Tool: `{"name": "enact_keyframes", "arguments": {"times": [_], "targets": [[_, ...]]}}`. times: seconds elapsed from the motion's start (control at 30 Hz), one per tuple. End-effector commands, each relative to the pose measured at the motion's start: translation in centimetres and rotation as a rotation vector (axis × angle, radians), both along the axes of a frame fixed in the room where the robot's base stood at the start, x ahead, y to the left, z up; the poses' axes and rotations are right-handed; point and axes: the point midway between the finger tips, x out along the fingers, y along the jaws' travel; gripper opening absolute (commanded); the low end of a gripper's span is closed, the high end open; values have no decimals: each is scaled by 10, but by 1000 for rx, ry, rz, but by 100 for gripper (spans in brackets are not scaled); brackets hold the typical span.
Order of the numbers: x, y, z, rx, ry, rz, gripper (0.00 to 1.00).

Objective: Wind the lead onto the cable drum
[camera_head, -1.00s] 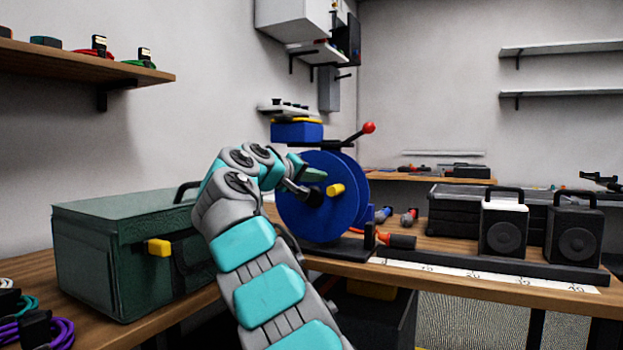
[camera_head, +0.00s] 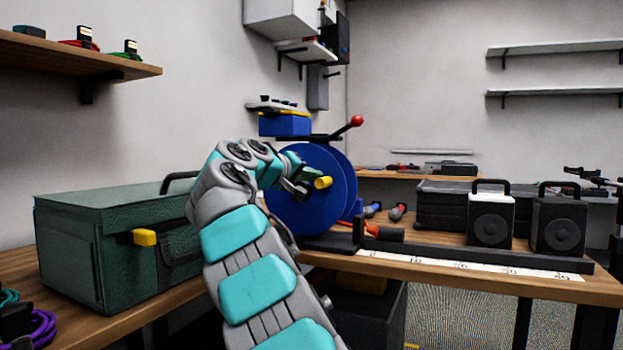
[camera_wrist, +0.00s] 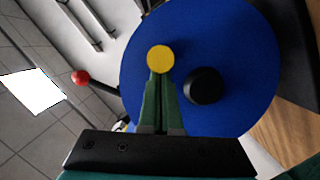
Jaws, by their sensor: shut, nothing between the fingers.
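The blue cable drum (camera_head: 335,215) stands upright on the bench, its round face toward my arm. A yellow crank knob (camera_head: 323,182) sticks out from the face; it also shows in the wrist view (camera_wrist: 159,58), with a black hub (camera_wrist: 203,85) beside it. My gripper (camera_head: 304,178) is in front of the drum face, left of the knob. In the wrist view its green fingers (camera_wrist: 160,85) are shut and empty, with the tips at the knob's edge; I cannot tell whether they touch. An orange-and-black plug (camera_head: 386,233) lies right of the drum base. The lead itself is mostly hidden.
A green case (camera_head: 75,240) with a yellow latch stands left of my arm. A red-tipped lever (camera_head: 356,121) rises above the drum. A black rail (camera_head: 480,257) with a ruler strip (camera_head: 460,266) and two speakers (camera_head: 490,220) stand right. Shelves hang on the walls.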

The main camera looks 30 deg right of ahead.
Motion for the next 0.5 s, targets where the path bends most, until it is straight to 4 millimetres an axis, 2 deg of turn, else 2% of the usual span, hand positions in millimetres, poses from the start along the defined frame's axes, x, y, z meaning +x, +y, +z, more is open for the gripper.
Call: {"name": "enact_keyframes", "arguments": {"times": [0.03, 0.2, 0.5], "targets": [[-1, -1, -10, 29, -36, 2, 0], [-6, -5, -20, 132, -167, 1, 0], [-8, -7, -18, 189, -241, -1, 0]]}}
